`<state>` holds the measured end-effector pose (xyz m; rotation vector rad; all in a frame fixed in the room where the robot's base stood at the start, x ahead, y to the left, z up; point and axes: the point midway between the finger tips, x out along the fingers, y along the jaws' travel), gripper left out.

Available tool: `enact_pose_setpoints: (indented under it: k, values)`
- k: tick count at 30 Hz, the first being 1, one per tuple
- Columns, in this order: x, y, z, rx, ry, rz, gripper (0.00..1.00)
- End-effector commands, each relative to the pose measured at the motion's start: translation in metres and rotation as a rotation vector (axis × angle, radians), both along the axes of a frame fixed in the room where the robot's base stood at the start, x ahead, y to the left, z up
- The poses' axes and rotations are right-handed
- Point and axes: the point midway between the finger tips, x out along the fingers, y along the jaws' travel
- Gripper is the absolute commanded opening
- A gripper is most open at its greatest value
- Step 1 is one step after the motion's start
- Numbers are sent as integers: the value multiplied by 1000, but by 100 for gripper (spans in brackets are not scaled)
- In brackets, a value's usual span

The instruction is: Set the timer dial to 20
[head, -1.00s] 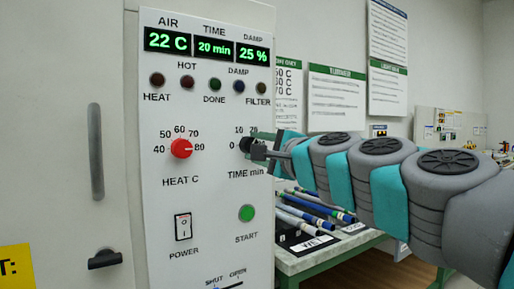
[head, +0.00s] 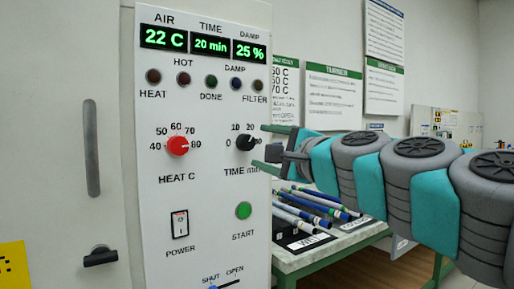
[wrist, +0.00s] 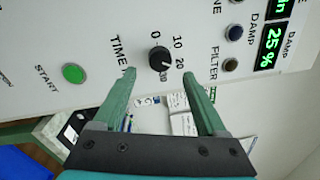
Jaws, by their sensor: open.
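The timer dial is a small black knob (head: 245,143) labelled TIME min on the white panel, with its pointer turned to the right side, near the 20 mark. It also shows in the wrist view (wrist: 158,58), with its light mark toward the 20. The TIME display (head: 211,45) reads 20 min. My gripper (head: 259,146) is open just to the right of the dial, its green fingers apart and nothing between them. In the wrist view my gripper (wrist: 159,72) has its fingertips on either side of the dial's line, clear of the knob.
The red HEAT C knob (head: 178,146), the POWER switch (head: 180,223) and the green START button (head: 243,210) share the panel. A bench with several rods (head: 315,205) stands to the right, below my arm.

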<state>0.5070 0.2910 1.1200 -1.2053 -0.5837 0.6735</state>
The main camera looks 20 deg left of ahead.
Motion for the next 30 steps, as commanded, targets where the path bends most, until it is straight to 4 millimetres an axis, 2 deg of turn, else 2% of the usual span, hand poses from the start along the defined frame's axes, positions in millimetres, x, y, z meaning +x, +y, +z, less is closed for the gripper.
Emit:
enact_pose_setpoints:
  k: [3,9,19,22,23,26,29,30]
  values:
    - [-11,-13,-1,1,-1,-1,75]
    - [-20,-23,-3,-1,2,0,75]
    - [-22,-23,-3,-1,1,1,75]
    - [-24,-22,-11,-35,-7,7,75]
    - [-27,-21,-17,-60,-11,13,75]
    - [-38,-18,-53,-210,-39,42,75]
    - [-54,-20,-113,-428,-59,98,75]
    - [-62,-24,-140,-521,-61,127,75]
